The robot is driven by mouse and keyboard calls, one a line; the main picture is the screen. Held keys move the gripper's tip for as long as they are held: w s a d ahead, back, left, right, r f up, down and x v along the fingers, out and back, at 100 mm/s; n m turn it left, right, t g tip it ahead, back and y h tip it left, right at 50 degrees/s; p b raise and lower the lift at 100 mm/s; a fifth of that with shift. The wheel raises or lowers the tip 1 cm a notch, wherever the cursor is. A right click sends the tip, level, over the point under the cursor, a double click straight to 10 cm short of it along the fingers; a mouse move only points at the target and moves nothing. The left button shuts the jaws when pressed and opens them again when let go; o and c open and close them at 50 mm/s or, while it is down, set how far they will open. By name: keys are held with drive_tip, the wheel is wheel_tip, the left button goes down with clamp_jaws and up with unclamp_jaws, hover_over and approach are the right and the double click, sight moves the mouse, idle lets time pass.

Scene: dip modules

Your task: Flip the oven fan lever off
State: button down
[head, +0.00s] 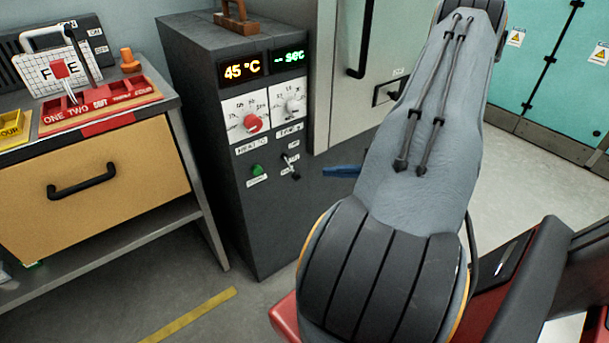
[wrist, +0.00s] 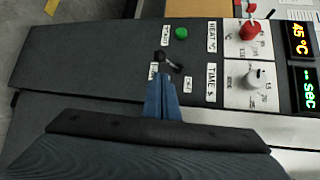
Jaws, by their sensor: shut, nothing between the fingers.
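The oven's dark control cabinet (head: 275,215) stands left of my arm in the head view. Its small black lever (head: 290,168) is on the front, below the white dial, slanting down and to the right. The lever also shows in the wrist view (wrist: 168,62), with small label plates around it too blurred to read. My gripper (head: 342,171) has blue fingers and is partly hidden behind my arm in the head view. In the wrist view its fingers (wrist: 160,82) are together, empty, with tips right beside the lever. I cannot tell whether they touch it.
A green button (head: 257,170) is left of the lever. Above are a red knob (head: 252,124), a white knob (head: 294,106) and a display reading 45 °C (head: 242,68). A workbench (head: 100,180) stands to the left. The floor in front is clear.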

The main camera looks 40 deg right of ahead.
sight(292, 169)
drive_tip(key=shift+s+d+f+t, duration=0.15)
drive_tip(key=shift+d+f+t, duration=0.15)
drive_tip(key=shift+d, duration=0.25)
drive_tip(key=shift+a, duration=0.1)
drive_tip(key=x, duration=1)
drive_tip(key=shift+s+d+r+p, duration=0.1)
drive_tip(key=shift+d+p, duration=0.1)
drive_tip(key=shift+p, duration=0.15)
